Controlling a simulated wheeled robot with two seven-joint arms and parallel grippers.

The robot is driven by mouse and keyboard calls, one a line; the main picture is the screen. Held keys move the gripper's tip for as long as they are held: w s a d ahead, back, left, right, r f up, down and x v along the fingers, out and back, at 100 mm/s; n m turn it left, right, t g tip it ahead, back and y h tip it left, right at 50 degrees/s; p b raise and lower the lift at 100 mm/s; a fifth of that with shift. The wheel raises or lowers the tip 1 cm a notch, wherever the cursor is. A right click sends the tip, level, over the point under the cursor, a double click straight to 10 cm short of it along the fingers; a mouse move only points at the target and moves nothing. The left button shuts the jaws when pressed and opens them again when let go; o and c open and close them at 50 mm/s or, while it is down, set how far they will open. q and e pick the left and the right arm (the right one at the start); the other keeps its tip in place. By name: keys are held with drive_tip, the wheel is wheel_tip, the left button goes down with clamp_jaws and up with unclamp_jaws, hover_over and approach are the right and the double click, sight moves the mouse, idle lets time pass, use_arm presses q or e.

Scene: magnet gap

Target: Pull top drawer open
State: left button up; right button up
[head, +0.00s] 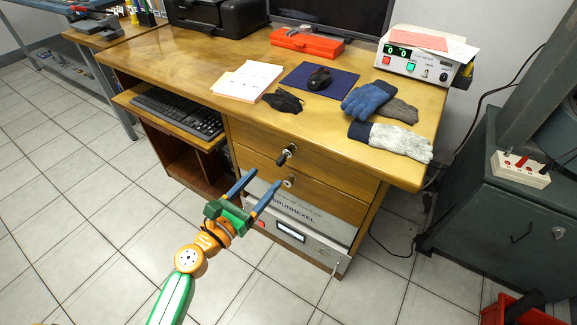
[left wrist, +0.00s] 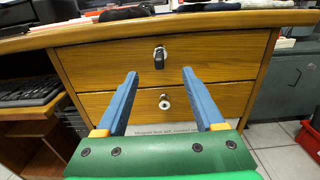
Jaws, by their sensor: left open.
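The top drawer (head: 262,144) is a wooden front under the desk top, and it looks shut. A dark knob or key piece (head: 286,155) sits at its middle; in the left wrist view this dark piece (left wrist: 159,58) hangs from a round metal lock. A second drawer (head: 325,193) below has a round metal lock (left wrist: 164,102). My left gripper (head: 259,182) is open and empty in front of the drawers, its blue fingers pointing at them. In the left wrist view the fingers (left wrist: 160,76) stand either side of the locks, apart from them. My right gripper is not in view.
The desk top (head: 195,60) carries gloves (head: 390,140), a mouse on a blue pad (head: 330,85), papers (head: 247,80) and a red box (head: 307,42). A keyboard tray (head: 160,120) is left of the drawers. A grey instrument (head: 318,222) sits below them. Floor in front is clear.

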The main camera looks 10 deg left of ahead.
sight(278, 164)
use_arm(q)
drive_tip(key=x, duration=0.8)
drive_tip(key=shift+w+d, duration=0.15)
drive_tip(key=shift+w, duration=0.25)
drive_tip(key=shift+w+d+b, duration=0.15)
drive_tip(key=shift+w+b, duration=0.15)
drive_tip(key=shift+w, duration=0.05)
drive_tip(key=shift+c, duration=0.3)
clamp_jaws()
drive_tip(key=shift+s, duration=0.35)
drive_tip(key=v, duration=0.8)
drive_tip(key=shift+s+a+p, duration=0.2)
drive_tip(key=shift+p, duration=0.25)
drive_tip(key=shift+s, duration=0.1)
